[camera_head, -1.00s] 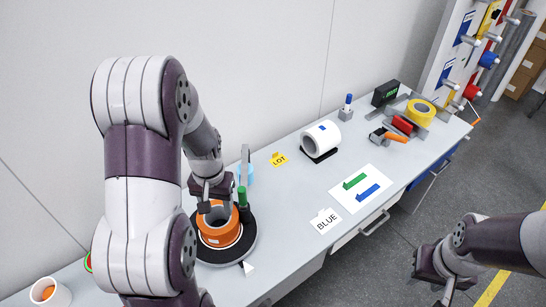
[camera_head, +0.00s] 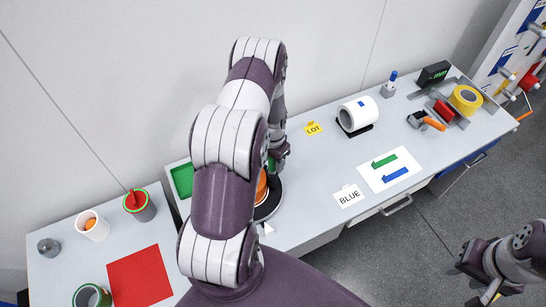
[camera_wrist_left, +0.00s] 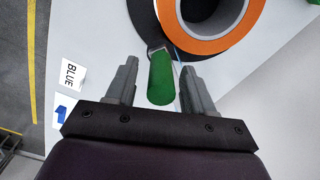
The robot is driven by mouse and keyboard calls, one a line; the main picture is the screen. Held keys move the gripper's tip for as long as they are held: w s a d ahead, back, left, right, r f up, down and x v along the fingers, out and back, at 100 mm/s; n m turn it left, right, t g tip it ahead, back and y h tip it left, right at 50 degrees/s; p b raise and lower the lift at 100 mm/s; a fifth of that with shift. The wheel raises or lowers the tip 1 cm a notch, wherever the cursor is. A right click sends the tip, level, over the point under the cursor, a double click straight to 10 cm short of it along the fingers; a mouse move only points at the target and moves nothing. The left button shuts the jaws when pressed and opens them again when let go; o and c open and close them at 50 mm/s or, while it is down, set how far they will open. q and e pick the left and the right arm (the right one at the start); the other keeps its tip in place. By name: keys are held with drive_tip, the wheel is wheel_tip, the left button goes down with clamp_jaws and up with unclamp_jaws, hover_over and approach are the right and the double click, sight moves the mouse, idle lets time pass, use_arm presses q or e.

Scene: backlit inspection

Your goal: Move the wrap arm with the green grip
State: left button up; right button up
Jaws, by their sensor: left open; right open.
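The green grip (camera_wrist_left: 161,78) of the wrap arm shows in the left wrist view, between the two fingers of my left gripper (camera_wrist_left: 159,68). The fingers are open, with a gap on each side of the grip. The grip's far end meets a dark turntable (camera_wrist_left: 144,18) beside an orange roll (camera_wrist_left: 239,32). My right gripper (camera_head: 480,272) is off the table's front side, at the lower right, open and empty.
A yellow LOT tag (camera_head: 313,129), a white roll (camera_head: 358,115) and a BLUE card (camera_head: 349,196) lie right of the turntable. Cups and a red mat (camera_head: 140,277) are at left.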

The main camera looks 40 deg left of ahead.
use_arm(q)
drive_tip(key=shift+s+a+f, duration=0.1)
drive_tip(key=shift+s, duration=0.15)
drive_tip(key=shift+w, duration=0.15)
drive_tip(key=c, duration=0.3)
clamp_jaws()
drive_tip(key=w+d, duration=0.1)
drive_tip(key=d+b, duration=0.1)
drive_tip(key=shift+w+d, duration=0.35)
drive_tip(key=shift+w, duration=0.05)
use_arm(e)
drive_tip(key=shift+s+f, duration=0.1)
drive_tip(key=shift+f, duration=0.4)
use_arm(q)
drive_tip(key=shift+o, duration=1.5)
unclamp_jaws()
drive_tip(key=shift+s, duration=0.1)
